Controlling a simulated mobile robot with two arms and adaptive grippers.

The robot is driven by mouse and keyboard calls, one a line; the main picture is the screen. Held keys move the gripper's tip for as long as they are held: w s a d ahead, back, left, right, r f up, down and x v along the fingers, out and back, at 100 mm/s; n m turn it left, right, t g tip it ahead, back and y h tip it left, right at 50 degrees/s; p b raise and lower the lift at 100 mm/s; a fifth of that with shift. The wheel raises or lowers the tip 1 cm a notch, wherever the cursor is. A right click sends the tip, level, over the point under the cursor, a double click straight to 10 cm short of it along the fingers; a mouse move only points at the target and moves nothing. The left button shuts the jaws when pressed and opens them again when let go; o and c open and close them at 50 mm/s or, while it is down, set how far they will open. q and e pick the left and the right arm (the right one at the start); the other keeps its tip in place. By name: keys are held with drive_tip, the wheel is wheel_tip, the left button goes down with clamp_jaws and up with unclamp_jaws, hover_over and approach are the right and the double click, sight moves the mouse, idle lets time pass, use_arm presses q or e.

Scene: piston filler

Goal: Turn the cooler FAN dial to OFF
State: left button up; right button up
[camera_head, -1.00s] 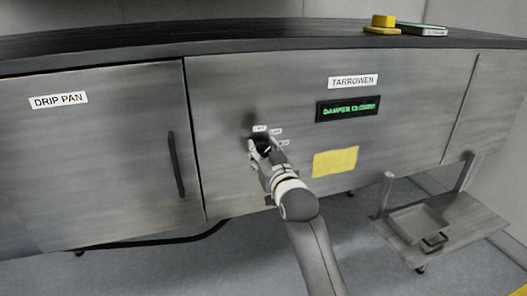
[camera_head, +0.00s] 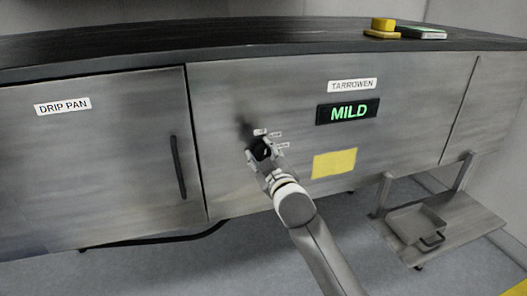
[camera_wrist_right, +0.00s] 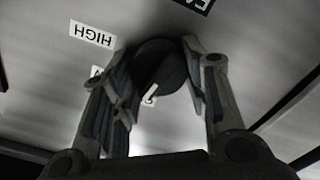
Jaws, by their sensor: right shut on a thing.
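The FAN dial (camera_head: 261,148) is a round black knob on the grey steel front panel, with small white labels around it. My right gripper (camera_head: 261,158) reaches it from below and is shut on it. In the right wrist view the dial (camera_wrist_right: 159,66) sits between the two fingers and has a white pointer mark. There an upside-down HIGH label (camera_wrist_right: 92,34) is to its left. A black label, cut off at the top edge, shows part of its letters. Another small label is mostly hidden behind a finger. My left gripper is not in view.
A black display (camera_head: 348,111) reads MILD in green, below a TARROWEN label (camera_head: 352,85). A yellow note (camera_head: 334,163) is right of the dial. A DRIP PAN door with a dark handle (camera_head: 178,167) is at left. A low shelf with a tray (camera_head: 417,222) stands at lower right.

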drive_tip(key=shift+n, duration=1)
drive_tip(key=shift+p, duration=0.3)
drive_tip(key=o, duration=1)
drive_tip(key=shift+o, duration=0.2)
drive_tip(key=v, duration=1.2)
drive_tip(key=shift+f, duration=0.1)
